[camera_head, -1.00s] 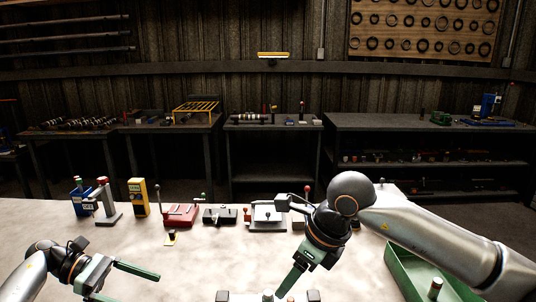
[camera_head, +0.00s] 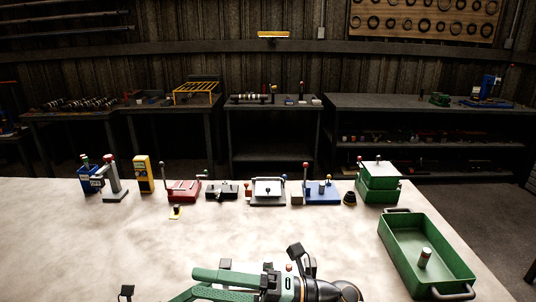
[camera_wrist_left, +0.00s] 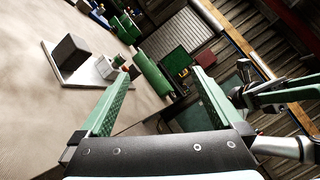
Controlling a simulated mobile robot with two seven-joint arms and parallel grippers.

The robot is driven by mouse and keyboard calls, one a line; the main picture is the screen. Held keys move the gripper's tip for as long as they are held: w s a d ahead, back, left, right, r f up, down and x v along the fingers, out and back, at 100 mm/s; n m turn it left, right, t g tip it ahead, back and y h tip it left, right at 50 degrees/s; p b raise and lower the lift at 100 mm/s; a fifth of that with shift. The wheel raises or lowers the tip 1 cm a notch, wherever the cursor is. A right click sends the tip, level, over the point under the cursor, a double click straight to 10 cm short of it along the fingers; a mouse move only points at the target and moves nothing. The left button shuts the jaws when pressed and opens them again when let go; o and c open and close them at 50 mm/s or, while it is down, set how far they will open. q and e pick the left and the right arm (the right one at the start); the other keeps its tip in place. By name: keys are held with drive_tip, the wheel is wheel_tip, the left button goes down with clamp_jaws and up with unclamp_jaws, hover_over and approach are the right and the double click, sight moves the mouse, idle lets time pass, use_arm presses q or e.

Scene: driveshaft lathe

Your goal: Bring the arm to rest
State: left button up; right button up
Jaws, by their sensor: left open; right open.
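My right gripper (camera_head: 188,286) is at the bottom middle of the head view. Its green fingers point left and are apart, with nothing seen between them. It hangs in front of a pale fixture and hides most of it. My left gripper (camera_wrist_left: 160,72) shows in the left wrist view, its two green fingers wide apart and empty. In that view, the pale fixture plate (camera_wrist_left: 104,72) with a dark block lies beyond the left finger. Part of my right arm shows at the right of the left wrist view. The left gripper is mostly out of the head view.
A green bin (camera_head: 389,248) with a small cylinder (camera_head: 424,258) inside stands at the right. The table's left middle is bare.

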drive_tip(key=w+d+f+m+t+h, duration=0.2)
drive_tip(key=d+f+m+t+h, duration=0.55)
drive_tip(key=m, duration=0.65)
drive_tip(key=w+d+f+m+t+h, duration=0.35)
drive_tip(key=d+f+m+t, duration=0.55)
drive_tip(key=m, duration=0.5)
use_arm(q)
drive_tip(key=s+f+n+g+y, duration=0.1)
drive_tip(key=s+f+n+y, duration=0.6)
drive_tip(key=n, duration=0.9)
drive_tip(key=s+a+f+n+g+y+p, duration=0.1)
drive_tip(key=s+f+n+y, duration=0.6)
drive_tip(key=s+f+n, duration=0.6)
drive_tip(key=s+n, duration=0.4)
drive_tip(key=shift+a, duration=0.3)
use_arm(e)
drive_tip(key=s+d+f+m+g+h, duration=0.3)
drive_tip(key=s+d+f+m, duration=0.1)
drive_tip(key=s+f, duration=0.4)
drive_tip(key=s+d+f+m+g+h, duration=0.4)
drive_tip(key=s+f, duration=0.5)
drive_tip(key=f, duration=0.3)
drive_tip(key=shift+s+d+f, duration=0.2)
drive_tip(key=shift+d+f, duration=0.05)
drive_tip(key=shift+d, duration=0.25)
